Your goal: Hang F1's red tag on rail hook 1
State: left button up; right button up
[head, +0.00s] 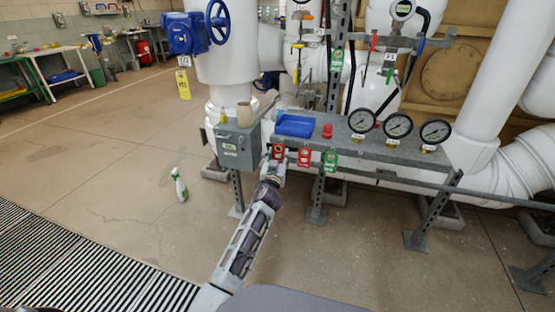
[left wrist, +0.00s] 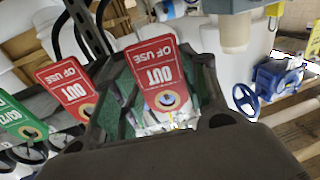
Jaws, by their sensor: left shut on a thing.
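A red "OUT OF USE" tag (head: 278,152) is at the left end of the bench's front edge. It shows large in the left wrist view (left wrist: 152,68), its eyelet end between my fingers. My left gripper (head: 271,167) is shut on this tag. I cannot tell whether the tag rests on a hook; the hook itself is hidden. A second red tag (head: 304,157) and a green tag (head: 330,161) hang to its right along the front rail. A plate marked F1 (head: 390,57) is on the pipework behind the gauges. My right gripper is not in view.
The grey bench (head: 375,150) carries a blue tray (head: 295,125), a red knob-like part (head: 327,131) and several gauges (head: 398,125). A grey box (head: 237,145) stands left of the tags. A spray bottle (head: 179,185) is on the open floor.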

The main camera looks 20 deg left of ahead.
pick_arm(q)
jog(key=shift+w+b, duration=0.4)
jog(key=shift+w, duration=0.35)
dwell(1.0)
jog(key=shift+f+b, duration=0.45)
jog(key=shift+b, duration=0.05)
dwell(0.6)
dwell(0.3)
jog(key=o, duration=0.8)
jog(key=shift+r, duration=0.15)
jog(key=shift+r, duration=4.85)
